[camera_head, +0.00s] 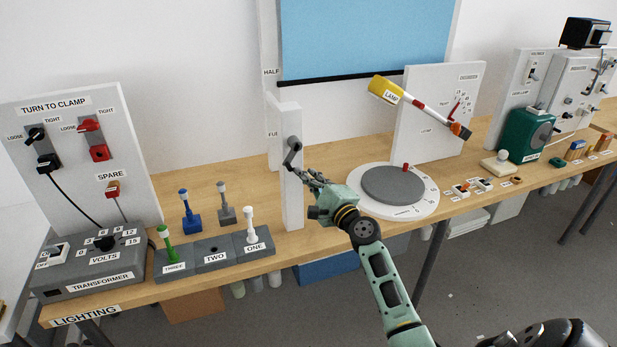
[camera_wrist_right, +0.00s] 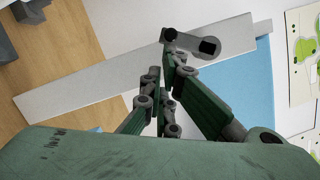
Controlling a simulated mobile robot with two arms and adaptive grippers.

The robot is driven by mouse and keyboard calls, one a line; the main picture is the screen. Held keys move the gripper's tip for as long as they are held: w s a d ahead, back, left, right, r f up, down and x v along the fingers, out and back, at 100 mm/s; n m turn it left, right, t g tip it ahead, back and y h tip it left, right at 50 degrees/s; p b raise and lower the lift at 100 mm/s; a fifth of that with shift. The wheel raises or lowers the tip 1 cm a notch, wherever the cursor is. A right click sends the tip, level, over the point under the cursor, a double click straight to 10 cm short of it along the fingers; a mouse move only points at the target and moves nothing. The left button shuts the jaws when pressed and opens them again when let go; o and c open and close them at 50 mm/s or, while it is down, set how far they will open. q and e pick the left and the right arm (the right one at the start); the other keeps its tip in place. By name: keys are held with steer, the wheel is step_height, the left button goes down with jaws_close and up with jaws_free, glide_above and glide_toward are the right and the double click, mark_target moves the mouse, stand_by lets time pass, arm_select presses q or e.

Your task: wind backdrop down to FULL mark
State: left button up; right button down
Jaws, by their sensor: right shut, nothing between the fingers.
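The blue backdrop (camera_head: 365,38) hangs on the wall behind the bench, with a black bar (camera_head: 350,77) along its lower edge. The bar is just below the HALF label (camera_head: 271,72) and well above a lower, partly hidden label starting "FU" (camera_head: 273,133). A white post (camera_head: 291,185) carries a dark grey crank (camera_head: 293,151). My right gripper (camera_head: 310,177) is shut and empty, just right of and below the crank. In the right wrist view, the crank (camera_wrist_right: 190,42) lies just beyond the shut fingertips (camera_wrist_right: 165,75); contact cannot be told. My left gripper is out of view.
A round turntable (camera_head: 393,188) and a yellow lamp (camera_head: 387,88) are right of the post. A grey block with numbered sockets (camera_head: 213,257) and coloured pegs stands left of it. A transformer (camera_head: 97,265) sits at the far left.

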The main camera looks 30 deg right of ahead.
steer(key=shift+w+a+m, duration=0.1)
steer(key=shift+a+m, duration=0.3)
steer(key=shift+m, duration=0.4)
